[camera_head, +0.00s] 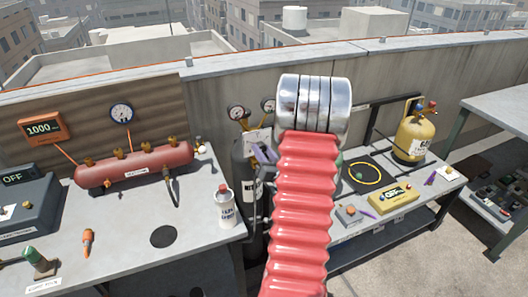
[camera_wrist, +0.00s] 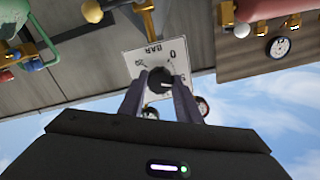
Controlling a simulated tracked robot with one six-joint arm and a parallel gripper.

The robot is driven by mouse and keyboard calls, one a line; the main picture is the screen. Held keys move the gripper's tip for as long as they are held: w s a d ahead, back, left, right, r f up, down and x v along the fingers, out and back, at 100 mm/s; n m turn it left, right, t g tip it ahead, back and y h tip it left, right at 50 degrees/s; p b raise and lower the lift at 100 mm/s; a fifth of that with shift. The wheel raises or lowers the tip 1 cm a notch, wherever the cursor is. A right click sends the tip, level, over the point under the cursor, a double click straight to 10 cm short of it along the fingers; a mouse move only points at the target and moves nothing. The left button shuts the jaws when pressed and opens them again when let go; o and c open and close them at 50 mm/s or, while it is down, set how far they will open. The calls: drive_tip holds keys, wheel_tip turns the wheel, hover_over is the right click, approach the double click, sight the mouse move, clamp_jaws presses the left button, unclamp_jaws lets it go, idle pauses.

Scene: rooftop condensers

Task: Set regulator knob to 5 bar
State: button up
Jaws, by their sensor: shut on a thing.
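The regulator knob (camera_wrist: 157,77) is a dark round knob on a white scale plate (camera_wrist: 176,56) marked BAR and 0, seen upside down in the wrist view. My gripper (camera_wrist: 159,88) has one finger on each side of the knob and is shut on it. A pale mark shows on the knob, but the value it points to is too small to read. In the head view, the regulator's white plate (camera_head: 257,138) and two gauges (camera_head: 237,112) sit above a dark nitrogen cylinder (camera_head: 245,170). My arm hides much of the knob and gripper there.
The left bench holds a red manifold (camera_head: 135,168), a white can (camera_head: 226,208) and a dark box with an OFF display (camera_head: 22,205). The right bench holds a yellow cylinder (camera_head: 414,138), a yellow OFF meter (camera_head: 393,198) and a yellow ring (camera_head: 364,174). A concrete wall stands behind.

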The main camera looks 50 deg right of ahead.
drive_tip(key=shift+s+d+r, duration=0.1)
drive_tip(key=shift+s+d, duration=0.05)
drive_tip(key=shift+d, duration=0.05)
drive_tip(key=o, duration=1.1)
drive_tip(key=shift+a, duration=0.1)
drive_tip(key=shift+c, duration=0.2)
drive_tip(key=v, duration=1.3)
drive_tip(key=shift+s+a, duration=0.15)
drive_tip(key=shift+s, duration=0.1)
drive_tip(key=shift+f, duration=0.25)
